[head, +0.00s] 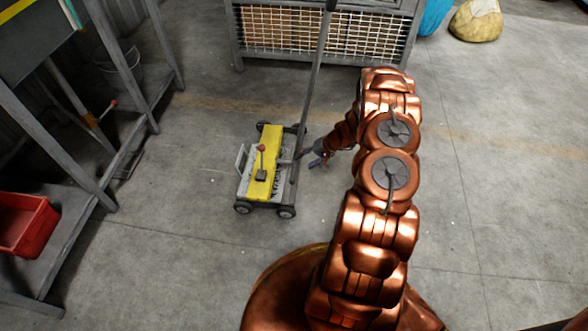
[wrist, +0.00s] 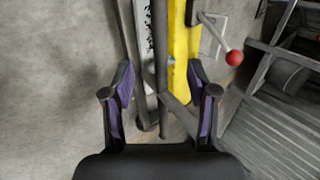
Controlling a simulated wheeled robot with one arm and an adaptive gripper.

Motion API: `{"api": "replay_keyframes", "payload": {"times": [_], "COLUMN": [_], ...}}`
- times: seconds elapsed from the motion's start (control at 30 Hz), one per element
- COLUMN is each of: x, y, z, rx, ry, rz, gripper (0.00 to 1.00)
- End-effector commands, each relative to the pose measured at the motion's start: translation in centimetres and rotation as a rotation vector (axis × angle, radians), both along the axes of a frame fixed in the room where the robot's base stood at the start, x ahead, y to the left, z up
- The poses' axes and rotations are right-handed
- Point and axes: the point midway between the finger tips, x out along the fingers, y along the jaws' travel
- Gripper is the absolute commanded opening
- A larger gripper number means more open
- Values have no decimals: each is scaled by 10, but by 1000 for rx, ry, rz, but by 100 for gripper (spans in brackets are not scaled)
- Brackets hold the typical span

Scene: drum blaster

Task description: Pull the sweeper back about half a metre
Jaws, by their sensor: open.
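The sweeper (head: 258,170) is a low yellow and grey wheeled unit on the floor, left of my arm in the head view. A red-knobbed lever stands on its top. Its long thin dark handle (head: 317,75) rises from its right side toward the top of the picture. My gripper (head: 318,157) is beside the sweeper's right side, near the foot of the handle. In the wrist view my gripper (wrist: 160,78) is open, and a grey bar (wrist: 160,45) of the sweeper shows between its fingers. I cannot tell whether either finger touches it. The yellow body (wrist: 181,45) lies just beyond.
A metal rack with a red bin (head: 25,225) on its low shelf stands at the left. A slatted metal cabinet (head: 320,30) stands at the back. A yellowish sack (head: 476,22) lies at the back right. The floor (head: 500,190) right of my arm is clear.

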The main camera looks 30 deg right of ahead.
Motion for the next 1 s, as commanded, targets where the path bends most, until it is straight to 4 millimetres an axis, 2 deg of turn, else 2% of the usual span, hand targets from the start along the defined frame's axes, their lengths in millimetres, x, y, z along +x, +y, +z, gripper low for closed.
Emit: {"api": "replay_keyframes", "payload": {"times": [0.2,0.6,1.0], "x": [12,28,30], "y": [16,35,36], "z": [-24,-55,-59], "rx": [3,1,0], "ry": [1,0,0], "rz": [3,1,0], "gripper": [58,58,57]}}
